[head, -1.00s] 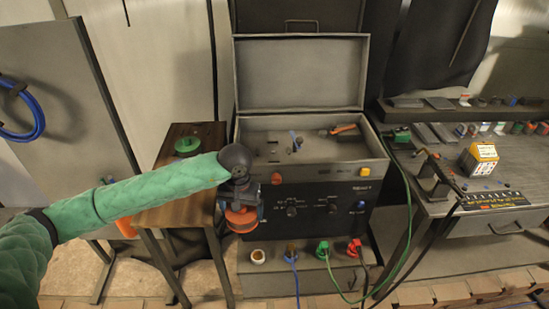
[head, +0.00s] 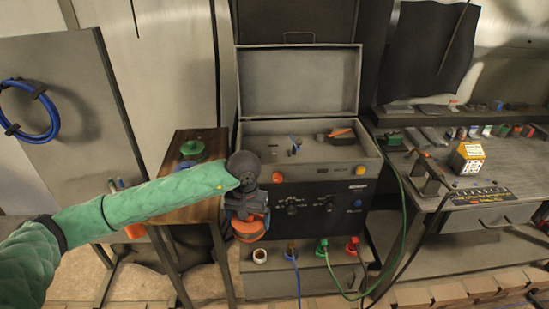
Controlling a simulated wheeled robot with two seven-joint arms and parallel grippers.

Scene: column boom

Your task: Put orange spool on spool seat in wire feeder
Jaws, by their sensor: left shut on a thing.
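My left gripper (head: 249,218) is shut on the orange spool (head: 249,231) and holds it in the air in front of the left side of the machine. The spool hangs below my wrist, and the gripper partly hides it. The wire feeder (head: 318,160) is the grey and black box with its lid raised. Inside its open top are small parts, among them a blue piece (head: 295,142); I cannot tell clearly which one is the spool seat. My right gripper is not in view.
A wooden side table (head: 172,158) with a green spool (head: 192,147) stands left of the machine. A bench (head: 450,207) with a yellow box (head: 472,156) stands at the right. Cables run from the sockets at the machine's base. A blue coil (head: 28,110) hangs on the left panel.

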